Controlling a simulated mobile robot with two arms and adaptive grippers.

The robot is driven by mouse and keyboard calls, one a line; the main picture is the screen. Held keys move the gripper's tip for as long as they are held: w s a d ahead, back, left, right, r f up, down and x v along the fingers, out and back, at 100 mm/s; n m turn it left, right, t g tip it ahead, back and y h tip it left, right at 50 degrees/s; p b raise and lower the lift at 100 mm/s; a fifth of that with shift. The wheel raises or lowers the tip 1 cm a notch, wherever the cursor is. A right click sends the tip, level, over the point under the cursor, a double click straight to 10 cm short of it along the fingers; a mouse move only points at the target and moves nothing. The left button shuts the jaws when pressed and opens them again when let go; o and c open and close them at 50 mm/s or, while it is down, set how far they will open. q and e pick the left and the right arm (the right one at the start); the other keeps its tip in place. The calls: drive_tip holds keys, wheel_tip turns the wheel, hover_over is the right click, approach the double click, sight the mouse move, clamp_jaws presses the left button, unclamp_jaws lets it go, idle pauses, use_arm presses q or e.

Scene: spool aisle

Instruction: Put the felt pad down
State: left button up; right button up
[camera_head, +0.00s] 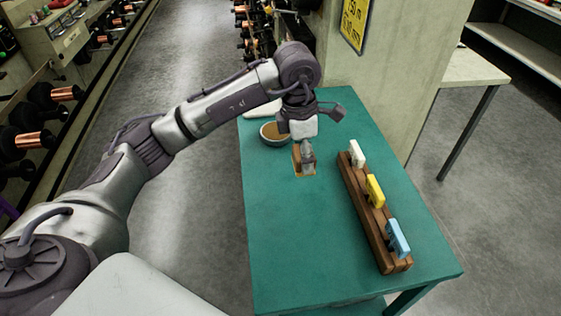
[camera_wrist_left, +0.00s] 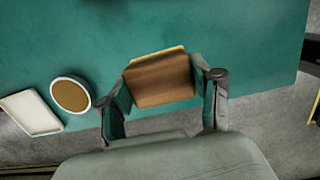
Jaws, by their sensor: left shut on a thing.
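My left gripper (camera_head: 306,163) points down over the green table and is shut on a brown, wood-like block, which I take to be the felt pad (camera_head: 297,158). In the left wrist view the brown block (camera_wrist_left: 160,80) sits between the two fingers, with a thin yellow strip along its far edge. Some orange-yellow shows around its foot in the head view. I cannot tell whether that is part of the block or a mark on the table, nor whether the block touches the table. My right gripper is not in view.
The green table (camera_head: 285,235) has clear room in front. A wooden rack (camera_head: 361,208) holding a white, a yellow and a blue piece stands at the right. A round bowl with a brown inside (camera_head: 270,134) and a pale tray (camera_head: 262,110) are behind the gripper. A concrete pillar rises behind.

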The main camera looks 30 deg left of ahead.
use_arm(q)
drive_tip(key=p, duration=0.2)
hover_over(282, 170)
drive_tip(key=f, duration=0.5)
drive_tip(key=shift+s, duration=0.25)
drive_tip(key=shift+w+a+f, duration=0.1)
drive_tip(key=shift+a+f, duration=0.1)
drive_tip(key=shift+a, duration=0.05)
wheel_tip(282, 170, down, 4)
drive_tip(key=shift+r+p, duration=0.25)
drive_tip(key=shift+p, duration=0.4)
drive_tip(key=shift+f, duration=0.3)
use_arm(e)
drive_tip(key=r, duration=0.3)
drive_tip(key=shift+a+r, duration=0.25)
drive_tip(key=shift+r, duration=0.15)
use_arm(q)
drive_tip(key=shift+f, duration=0.1)
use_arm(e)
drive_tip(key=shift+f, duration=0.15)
use_arm(q)
drive_tip(key=o, duration=1.3)
drive_tip(key=shift+c, duration=0.2)
